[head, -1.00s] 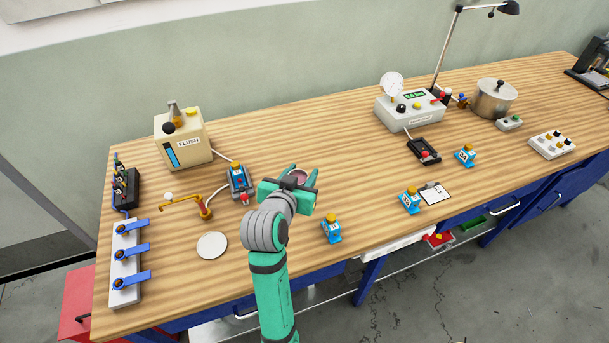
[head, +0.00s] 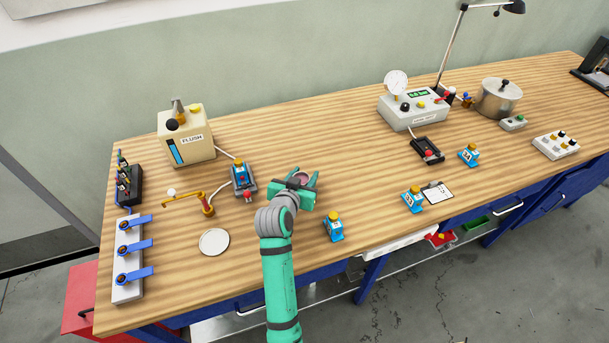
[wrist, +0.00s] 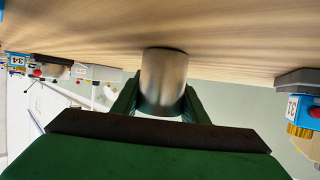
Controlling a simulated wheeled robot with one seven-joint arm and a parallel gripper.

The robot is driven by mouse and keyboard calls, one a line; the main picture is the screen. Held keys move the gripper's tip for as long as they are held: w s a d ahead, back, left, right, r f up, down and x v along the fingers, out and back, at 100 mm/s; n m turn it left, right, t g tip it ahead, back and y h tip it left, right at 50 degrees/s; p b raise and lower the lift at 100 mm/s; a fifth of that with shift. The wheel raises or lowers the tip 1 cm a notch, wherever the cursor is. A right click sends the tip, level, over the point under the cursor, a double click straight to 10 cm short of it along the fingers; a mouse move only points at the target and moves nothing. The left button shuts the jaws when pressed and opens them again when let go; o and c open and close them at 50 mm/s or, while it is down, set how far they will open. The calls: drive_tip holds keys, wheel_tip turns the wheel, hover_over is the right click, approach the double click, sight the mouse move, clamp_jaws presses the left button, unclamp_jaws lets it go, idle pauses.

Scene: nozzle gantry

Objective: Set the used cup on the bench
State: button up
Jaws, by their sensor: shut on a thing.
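The used cup (head: 301,176) is a small round cup in my gripper, above or on the middle of the wooden bench (head: 330,130). In the wrist view the cup (wrist: 165,72) is plain metallic grey, and my gripper (wrist: 160,102) is shut on it with one finger on each side. The cup's far end is at the bench surface (wrist: 235,35) in that view; I cannot tell whether it touches. In the head view my gripper (head: 302,184) hides most of the cup's side.
A blue unit in a dark cradle (head: 243,180) is left of my gripper, and another blue unit (head: 334,228) is in front. The flush canister (head: 187,135) stands behind left. Bench behind the gripper is clear.

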drive_tip(key=o, duration=1.1)
drive_tip(key=shift+f, duration=0.1)
drive_tip(key=shift+r, duration=0.2)
drive_tip(key=v, duration=1.2)
drive_tip(key=shift+f, duration=0.1)
drive_tip(key=shift+d, duration=0.1)
